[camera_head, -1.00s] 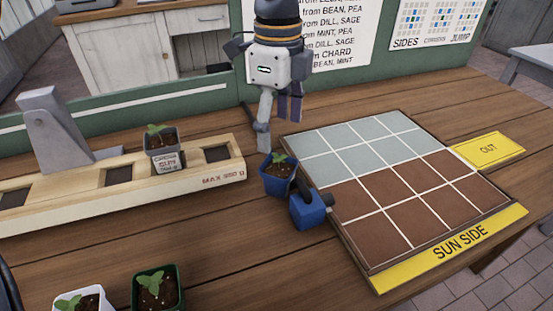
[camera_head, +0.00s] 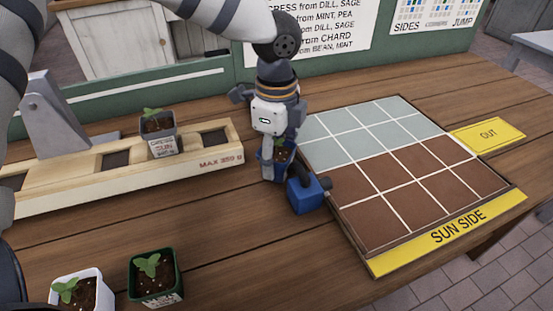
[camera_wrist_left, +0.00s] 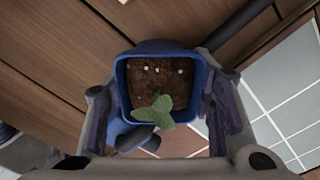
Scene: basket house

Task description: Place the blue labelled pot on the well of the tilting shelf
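The blue pot (camera_head: 264,157) with dark soil and a small seedling stands on the table between the shelf and the tiled board. It fills the middle of the left wrist view (camera_wrist_left: 206,78); I see no label on its visible sides. My left gripper (camera_head: 275,163) points down over it, fingers apart on either side of the pot (camera_wrist_left: 160,115). Any small gap to the walls is hard to judge. The tilting shelf (camera_head: 70,196) is a pale wooden beam marked MAX with square dark wells. A grey labelled pot (camera_head: 163,146) sits in one; the right-end well (camera_head: 215,138) is empty. My right gripper is out of view.
A blue watering can (camera_head: 306,196) stands close beside the blue pot. The tiled board (camera_head: 372,268) lies to the right, with a yellow OUT plate (camera_head: 489,134). White (camera_head: 97,296) and green (camera_head: 171,290) pots stand at front left. The table's front middle is clear.

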